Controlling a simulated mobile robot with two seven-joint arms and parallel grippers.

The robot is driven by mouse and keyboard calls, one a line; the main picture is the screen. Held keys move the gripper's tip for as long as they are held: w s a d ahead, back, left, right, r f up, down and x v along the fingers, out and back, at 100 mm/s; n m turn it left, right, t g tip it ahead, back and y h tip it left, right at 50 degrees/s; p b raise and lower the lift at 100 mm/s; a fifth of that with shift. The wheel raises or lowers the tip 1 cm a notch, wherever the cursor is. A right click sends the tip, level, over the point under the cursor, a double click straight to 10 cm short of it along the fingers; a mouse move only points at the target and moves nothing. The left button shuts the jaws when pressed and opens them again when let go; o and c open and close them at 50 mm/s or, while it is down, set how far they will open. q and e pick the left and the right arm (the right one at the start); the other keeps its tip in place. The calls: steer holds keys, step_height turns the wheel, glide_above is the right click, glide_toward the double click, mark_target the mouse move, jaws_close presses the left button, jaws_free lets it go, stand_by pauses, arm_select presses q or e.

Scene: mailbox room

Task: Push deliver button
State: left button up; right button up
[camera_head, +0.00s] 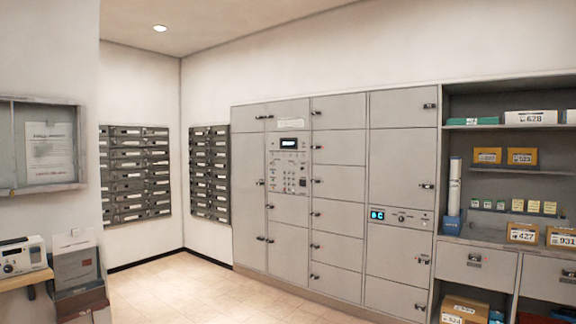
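A grey locker bank (338,190) stands along the right-hand wall. A control panel (288,174) with a small lit display and several small buttons is set in its upper left part. A second, narrow panel (402,218) lower on the right has a blue lit display (377,214), a round knob or button and smaller controls. The labels are too small to read, so I cannot tell which control is the deliver button. Neither of my grippers is in view.
Dark mailboxes (135,172) hang in the far left corner. A shelf unit (508,192) with boxes stands at the right. At the left are a notice board (42,145), a white device (22,256) on a ledge and a bin (80,283). The tiled floor (185,290) ahead is clear.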

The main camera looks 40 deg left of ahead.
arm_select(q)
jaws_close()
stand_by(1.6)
